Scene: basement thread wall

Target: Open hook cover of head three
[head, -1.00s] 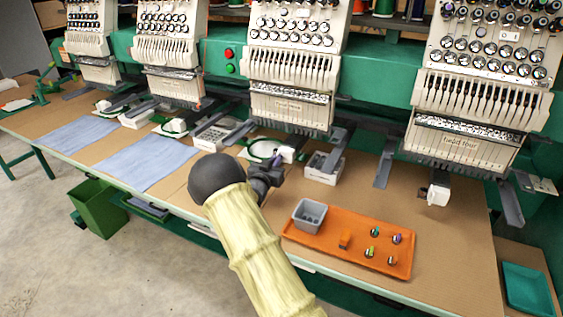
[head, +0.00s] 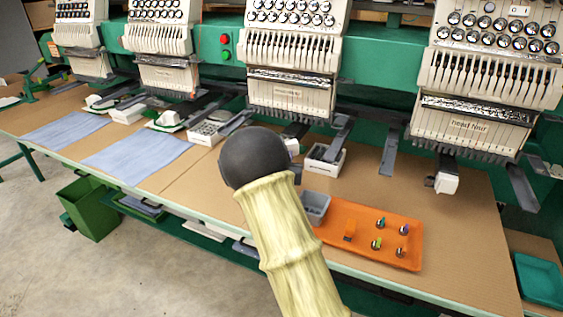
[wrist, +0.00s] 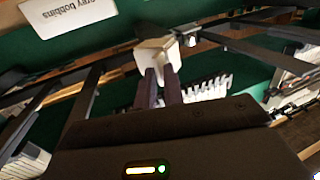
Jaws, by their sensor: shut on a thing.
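Head three (head: 287,96) is the cream sewing head second from the right. In the wrist view, a white block that looks like its hook cover (wrist: 152,54) is between the dark fingertips of my gripper (wrist: 161,73). The fingers are close together and shut on it. In the head view my arm's dark round joint hides the gripper, and only a small white edge of the cover (head: 293,147) shows beside it. I cannot tell how far the cover is open.
A white box (head: 324,162) stands right of the cover. Head four (head: 468,125) is further right. Dark arms stick out between the heads.

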